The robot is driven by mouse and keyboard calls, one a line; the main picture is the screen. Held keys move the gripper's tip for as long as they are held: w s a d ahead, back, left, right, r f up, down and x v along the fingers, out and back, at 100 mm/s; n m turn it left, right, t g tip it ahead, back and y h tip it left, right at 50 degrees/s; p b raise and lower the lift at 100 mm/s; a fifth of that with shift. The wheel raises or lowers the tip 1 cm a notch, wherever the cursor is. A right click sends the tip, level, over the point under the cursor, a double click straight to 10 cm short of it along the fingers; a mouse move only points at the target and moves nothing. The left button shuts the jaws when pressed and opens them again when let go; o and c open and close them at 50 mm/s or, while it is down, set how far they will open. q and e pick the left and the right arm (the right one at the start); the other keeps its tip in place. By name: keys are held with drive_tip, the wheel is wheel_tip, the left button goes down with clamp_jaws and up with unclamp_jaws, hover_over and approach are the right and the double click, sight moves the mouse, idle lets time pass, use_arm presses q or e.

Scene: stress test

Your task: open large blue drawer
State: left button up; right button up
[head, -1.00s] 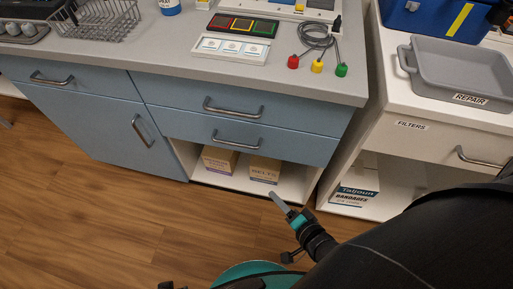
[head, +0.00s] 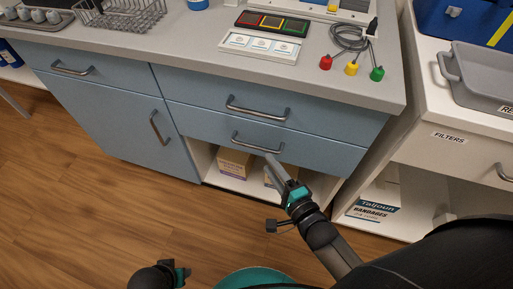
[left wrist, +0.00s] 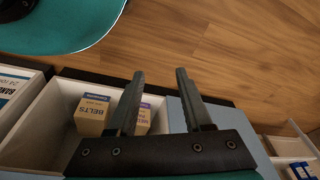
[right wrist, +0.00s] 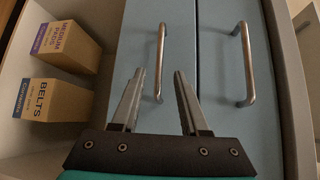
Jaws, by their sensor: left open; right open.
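The blue cabinet has several closed fronts: an upper left drawer (head: 110,78), an upper right drawer (head: 215,100), a lower right drawer (head: 205,127) and a left door (head: 120,120) with an upright handle. Which one is the large drawer I cannot tell. My right gripper (head: 272,162) is open just below the lower right drawer's handle (head: 256,145). In the right wrist view, that handle (right wrist: 160,50) appears between the open fingers (right wrist: 160,72); contact is not visible. My left gripper (head: 180,274) is low over the floor; the left wrist view shows it open and empty (left wrist: 160,75).
An open shelf under the right drawers holds small cardboard boxes (head: 234,163). The white cabinet (head: 450,150) stands to the right with a gray bin (head: 490,80) on top. The counter holds a wire rack (head: 120,15) and colored plugs (head: 351,69). Wooden floor lies clear at left.

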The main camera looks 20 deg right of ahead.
sight(256, 146)
use_arm(q)
drive_tip(key=w+r+t+b, duration=0.1)
drive_tip(key=w+r+b, duration=0.2)
drive_tip(key=r, duration=0.3)
drive_tip(key=shift+d+r, duration=0.25)
drive_tip(key=shift+r, duration=0.1)
use_arm(e)
drive_tip(key=shift+x, duration=4.3)
clamp_jaws()
